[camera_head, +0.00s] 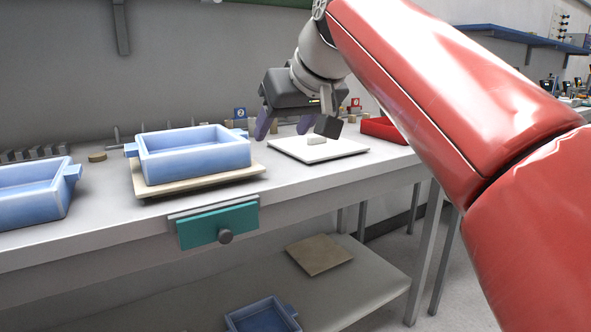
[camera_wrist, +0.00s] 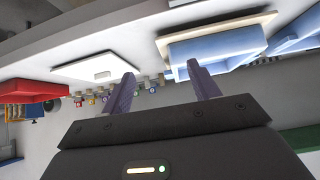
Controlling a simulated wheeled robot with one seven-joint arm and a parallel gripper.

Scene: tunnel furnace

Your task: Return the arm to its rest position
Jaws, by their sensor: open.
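My red arm reaches in from the right in the head view. My gripper (camera_head: 283,126) is open and empty above the back part of the bench, close to a white plate (camera_head: 318,152).
A blue tray (camera_head: 195,160) stands on a beige board (camera_head: 150,188), with another blue tray (camera_head: 30,195) at far left. A red tray (camera_head: 383,129) sits right of the plate. A teal drawer (camera_head: 217,226) is at the bench front. The lower shelf holds a tan board (camera_head: 319,255) and a blue tray (camera_head: 262,316).

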